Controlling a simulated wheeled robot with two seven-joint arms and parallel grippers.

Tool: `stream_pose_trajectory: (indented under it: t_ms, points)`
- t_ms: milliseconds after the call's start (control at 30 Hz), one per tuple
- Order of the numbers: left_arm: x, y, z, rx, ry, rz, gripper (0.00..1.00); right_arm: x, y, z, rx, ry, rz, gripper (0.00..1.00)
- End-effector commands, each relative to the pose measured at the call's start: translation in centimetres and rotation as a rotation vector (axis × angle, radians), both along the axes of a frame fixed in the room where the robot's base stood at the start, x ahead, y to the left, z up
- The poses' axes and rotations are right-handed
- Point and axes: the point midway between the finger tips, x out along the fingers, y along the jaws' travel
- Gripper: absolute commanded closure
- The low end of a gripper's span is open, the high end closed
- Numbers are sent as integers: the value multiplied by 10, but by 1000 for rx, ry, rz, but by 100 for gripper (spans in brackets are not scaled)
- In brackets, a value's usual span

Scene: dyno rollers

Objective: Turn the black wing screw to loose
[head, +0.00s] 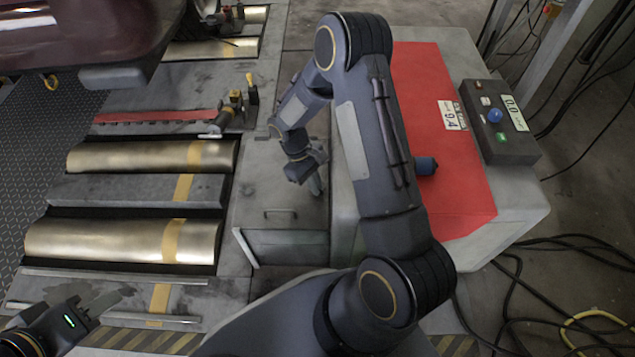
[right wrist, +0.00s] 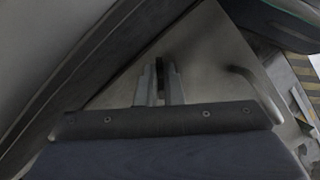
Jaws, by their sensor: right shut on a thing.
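My right gripper (head: 316,187) points down onto the grey metal cover between the rollers and the red-topped cabinet. In the right wrist view its two fingers (right wrist: 160,88) are close together on a small dark piece, which looks like the black wing screw (right wrist: 160,68). The screw's wings are too dark and small to make out, so I cannot tell its angle. In the head view the screw is hidden by my right gripper and arm. My left gripper (head: 92,304) is at the lower left, apart from the rollers; its fingers are not clear.
Two brass-coloured rollers (head: 125,241) lie at left. A handled hatch (head: 285,247) is open in the grey cover. A red-topped cabinet (head: 455,185) and a button box (head: 500,128) stand at right. A vehicle (head: 75,30) overhangs the upper left. Black cables (head: 570,262) lie on the floor.

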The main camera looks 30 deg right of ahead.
Motion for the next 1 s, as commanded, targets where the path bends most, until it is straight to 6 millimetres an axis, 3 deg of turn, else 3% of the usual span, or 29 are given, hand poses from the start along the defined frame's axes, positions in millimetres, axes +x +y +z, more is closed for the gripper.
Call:
stream_pose_trajectory:
  t_ms: [267, 1000]
  points:
    - [0, 0, 4, 0, 0, 0, 64, -2, 3, 1, 4, 4, 71, 100]
    - [-1, 0, 17, 0, 0, 0, 64, -4, 6, -1, 7, 8, 556, 100]
